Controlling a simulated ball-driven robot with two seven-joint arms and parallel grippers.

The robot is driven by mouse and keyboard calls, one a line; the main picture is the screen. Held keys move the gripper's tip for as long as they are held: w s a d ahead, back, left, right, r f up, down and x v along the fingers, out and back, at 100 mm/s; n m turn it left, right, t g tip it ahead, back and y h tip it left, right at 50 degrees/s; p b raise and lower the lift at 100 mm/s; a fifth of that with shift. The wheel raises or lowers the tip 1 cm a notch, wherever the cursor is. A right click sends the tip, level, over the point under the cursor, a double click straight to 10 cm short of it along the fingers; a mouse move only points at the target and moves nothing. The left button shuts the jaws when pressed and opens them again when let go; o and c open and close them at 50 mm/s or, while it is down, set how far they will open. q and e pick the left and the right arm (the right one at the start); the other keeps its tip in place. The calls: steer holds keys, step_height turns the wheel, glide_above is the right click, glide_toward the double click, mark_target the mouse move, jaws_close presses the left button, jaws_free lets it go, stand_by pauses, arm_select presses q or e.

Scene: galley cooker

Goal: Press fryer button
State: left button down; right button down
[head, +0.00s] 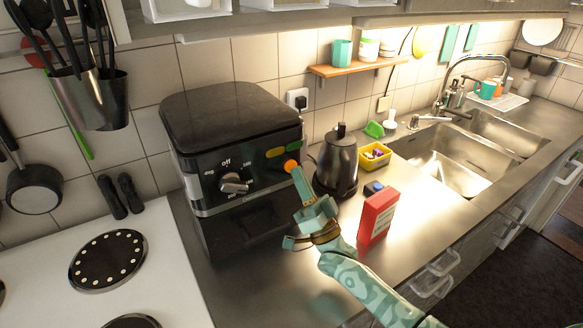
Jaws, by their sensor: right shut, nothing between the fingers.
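The black fryer (235,140) stands on the steel counter beside the white hob. A silver knob (234,184) with "off" printed above it is on its front. An orange round spot is at the fingertips; I cannot tell whether the tips touch the fryer. My left gripper is not in view.
A dark kettle (338,165) stands close right of the fryer and my gripper. A red box (376,217) stands upright beside my right forearm. A yellow tub (374,157) and the sink (440,160) lie farther right. The counter in front of the fryer is clear.

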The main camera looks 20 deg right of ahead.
steer(key=shift+w, duration=0.4)
stand_by(0.7)
steer(key=shift+s, duration=0.8)
steer(key=shift+s+p, duration=0.1)
steer(key=shift+p, duration=0.25)
steer(key=s, duration=0.1)
steer(key=s+p, duration=0.1)
steer(key=s, duration=0.1)
steer(key=s+p, duration=0.1)
steer(key=shift+s+d, duration=0.4)
stand_by(0.4)
